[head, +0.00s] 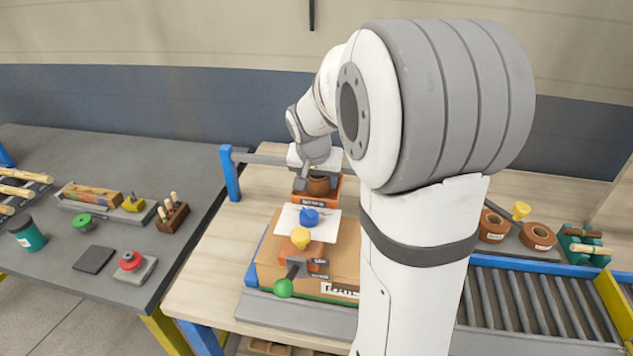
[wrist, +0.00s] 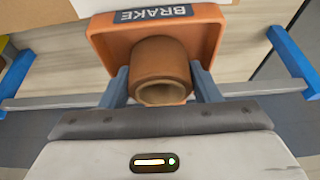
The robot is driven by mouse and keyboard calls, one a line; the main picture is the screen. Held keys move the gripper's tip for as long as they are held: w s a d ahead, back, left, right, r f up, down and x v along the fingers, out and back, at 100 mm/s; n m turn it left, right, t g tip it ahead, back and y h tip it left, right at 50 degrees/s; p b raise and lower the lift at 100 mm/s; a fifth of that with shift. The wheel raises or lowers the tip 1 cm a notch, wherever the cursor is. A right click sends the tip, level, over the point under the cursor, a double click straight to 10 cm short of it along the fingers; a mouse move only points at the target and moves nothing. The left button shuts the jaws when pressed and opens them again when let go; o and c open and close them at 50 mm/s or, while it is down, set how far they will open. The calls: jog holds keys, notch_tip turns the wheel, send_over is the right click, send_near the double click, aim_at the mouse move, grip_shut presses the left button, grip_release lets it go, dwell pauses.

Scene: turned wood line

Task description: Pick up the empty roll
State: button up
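The empty roll is a short brown tube with a hollow pale core. In the wrist view the roll (wrist: 160,62) stands in an orange bin (wrist: 105,45) labelled "BRAKE", its open end facing the camera. In the head view the roll (head: 319,186) shows partly below my gripper (head: 307,178), in the orange bin (head: 316,200) at the back of the wooden table. My gripper's two blue-grey fingers (wrist: 162,88) are on either side of the roll. They look open, with narrow gaps; contact is not visible.
A cardboard box (head: 335,262) with a white sheet, a yellow knob and a blue knob is in front of the bin. A blue-ended rail (head: 230,172) runs behind. Brown rolls (head: 538,236) lie at right by a roller conveyor (head: 520,300). A grey bench (head: 60,150) is left.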

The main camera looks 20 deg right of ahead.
jog(key=c, duration=0.5)
jog(key=shift+c, duration=0.2)
